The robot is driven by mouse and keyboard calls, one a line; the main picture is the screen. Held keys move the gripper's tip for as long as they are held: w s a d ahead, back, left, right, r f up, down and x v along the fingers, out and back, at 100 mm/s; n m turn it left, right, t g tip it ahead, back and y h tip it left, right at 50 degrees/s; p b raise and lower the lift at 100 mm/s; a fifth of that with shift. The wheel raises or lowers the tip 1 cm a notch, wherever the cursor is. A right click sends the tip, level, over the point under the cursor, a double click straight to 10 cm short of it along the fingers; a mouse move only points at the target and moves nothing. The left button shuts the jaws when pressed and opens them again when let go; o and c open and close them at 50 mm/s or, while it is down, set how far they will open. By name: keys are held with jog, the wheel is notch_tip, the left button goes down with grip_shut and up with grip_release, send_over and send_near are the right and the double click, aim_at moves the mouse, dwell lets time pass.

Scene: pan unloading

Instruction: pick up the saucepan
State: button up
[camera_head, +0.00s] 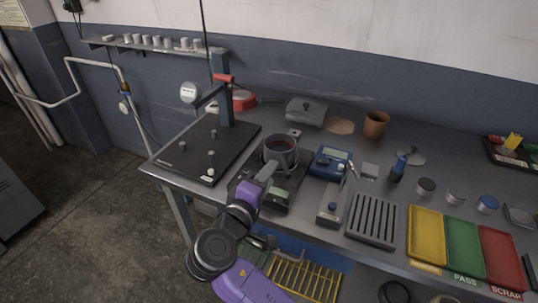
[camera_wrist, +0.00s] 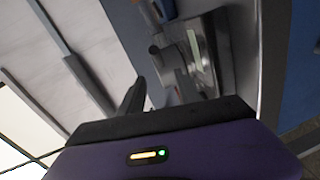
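The saucepan (camera_head: 281,153) is a grey metal pot with a dark, reddish inside. It is upright over the dark scale-like device (camera_head: 277,192) near the front of the bench. My gripper (camera_head: 267,174) is just in front of the pot in the head view, and its tips partly merge with the pot's near side. In the wrist view my gripper (camera_wrist: 160,92) has its two dark fingers apart. Grey metal parts show beyond the fingers there, but I cannot tell whether a handle lies between them. The saucepan's handle is not clear in either view.
A black stand plate (camera_head: 208,150) with pegs lies left of the pot. A blue meter (camera_head: 332,161) stands close on the right, with a slotted grey tray (camera_head: 372,219) beyond. A grey lidded box (camera_head: 306,111) and brown cup (camera_head: 376,124) are behind.

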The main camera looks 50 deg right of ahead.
aim_at(284, 161)
jog(key=shift+s+d+f+g, duration=0.1)
jog(key=shift+s+d+g, duration=0.2)
jog(key=shift+s, duration=0.2)
jog(key=shift+d, duration=0.25)
jog(key=shift+p+x, duration=0.75)
jog(key=shift+x, duration=2.85)
jog(key=shift+f, duration=0.1)
grip_shut()
jog(key=shift+w+a, duration=0.1)
